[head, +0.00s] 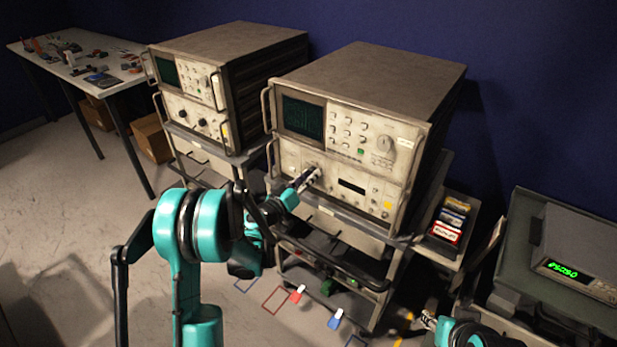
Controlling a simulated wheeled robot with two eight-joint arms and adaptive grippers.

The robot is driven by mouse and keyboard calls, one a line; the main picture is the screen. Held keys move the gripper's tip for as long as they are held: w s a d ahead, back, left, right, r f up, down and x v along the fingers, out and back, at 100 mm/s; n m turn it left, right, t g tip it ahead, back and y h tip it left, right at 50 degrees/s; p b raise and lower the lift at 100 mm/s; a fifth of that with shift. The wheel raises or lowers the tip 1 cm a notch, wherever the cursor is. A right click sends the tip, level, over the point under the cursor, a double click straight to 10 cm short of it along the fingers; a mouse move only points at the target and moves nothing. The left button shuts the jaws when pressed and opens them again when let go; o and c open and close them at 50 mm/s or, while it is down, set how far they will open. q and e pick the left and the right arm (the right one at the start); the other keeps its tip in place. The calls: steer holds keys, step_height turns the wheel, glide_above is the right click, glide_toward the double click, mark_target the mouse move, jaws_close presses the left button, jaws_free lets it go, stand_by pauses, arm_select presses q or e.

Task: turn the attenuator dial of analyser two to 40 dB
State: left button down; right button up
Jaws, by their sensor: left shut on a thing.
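Two beige analysers stand on carts. The nearer, right-hand analyser (362,128) has a dark screen, rows of buttons and a lower panel with a dark display window. No label that I can read says which is analyser two. My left gripper (311,175) reaches the left-middle part of that lower panel and is shut on a dial there. The fingers hide the dial, so its setting and scale cannot be read. My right gripper (428,319) is low at the bottom right, away from the analysers. Its fingers are too small and dark to judge.
The other analyser (186,85) stands at the left. A side shelf holds several coloured boxes (449,222). A bench instrument with a green readout (569,270) is at the right. A white table (50,45) with tools stands at the back left. Open floor lies at the left.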

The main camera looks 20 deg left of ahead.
arm_select(q)
steer(key=shift+m, duration=0.6)
steer(key=c, duration=1.2)
jaws_free()
steer(key=v, duration=1.2)
